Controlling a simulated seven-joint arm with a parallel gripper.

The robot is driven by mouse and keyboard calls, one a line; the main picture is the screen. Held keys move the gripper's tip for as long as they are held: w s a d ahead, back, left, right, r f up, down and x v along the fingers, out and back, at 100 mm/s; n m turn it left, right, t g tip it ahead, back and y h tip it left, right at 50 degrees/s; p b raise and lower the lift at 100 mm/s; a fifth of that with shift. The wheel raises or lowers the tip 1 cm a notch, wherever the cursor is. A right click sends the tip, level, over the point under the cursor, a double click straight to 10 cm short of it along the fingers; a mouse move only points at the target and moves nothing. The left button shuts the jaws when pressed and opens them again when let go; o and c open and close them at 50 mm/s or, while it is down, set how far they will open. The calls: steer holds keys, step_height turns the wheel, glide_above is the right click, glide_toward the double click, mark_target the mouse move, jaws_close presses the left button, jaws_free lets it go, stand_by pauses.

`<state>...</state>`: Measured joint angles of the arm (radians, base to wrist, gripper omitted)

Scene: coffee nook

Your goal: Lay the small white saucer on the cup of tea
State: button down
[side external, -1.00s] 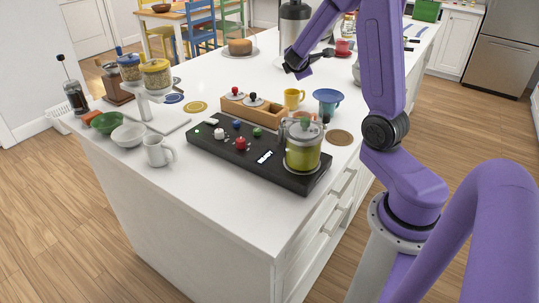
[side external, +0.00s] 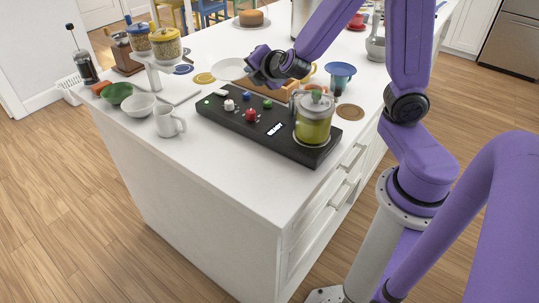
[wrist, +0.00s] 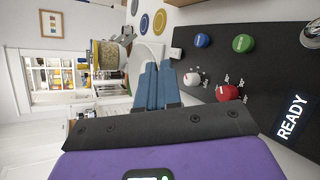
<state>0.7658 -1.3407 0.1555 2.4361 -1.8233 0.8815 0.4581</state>
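My gripper (side external: 249,70) is above the back edge of the black control panel, pointing left. Its blue fingers (wrist: 157,65) are close together in the wrist view, with the rim of a small white saucer (side external: 229,69) at their tips. The saucer extends left from the fingers and appears raised above the counter; it also shows in the wrist view (wrist: 143,54). A white mug (side external: 166,122) stands upright at the left front of the counter, apart from the saucer. A yellow mug (side external: 309,72) is partly hidden behind my gripper. I cannot make out tea in either.
The black panel (side external: 232,120) carries knobs and a glass pot (side external: 313,122). A blue cup (side external: 340,75) stands behind it. The front counter strip is clear.

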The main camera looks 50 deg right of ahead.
steer(key=s+d+m+g+h, duration=0.3)
steer(key=d+m+g+h, duration=0.4)
steer(key=d+m+g, duration=0.7)
steer(key=s+a+f+m+g+y, duration=0.2)
steer(key=s+f+m+g+y, duration=0.2)
steer(key=m, duration=0.6)
steer(key=shift+a+f+g, duration=0.15)
steer(key=shift+f+g, duration=1.05)
steer(key=shift+f, duration=0.55)
steer(key=shift+f, duration=0.55)
steer(key=c, duration=1.2)
jaws_free()
steer(key=shift+c, duration=0.2)
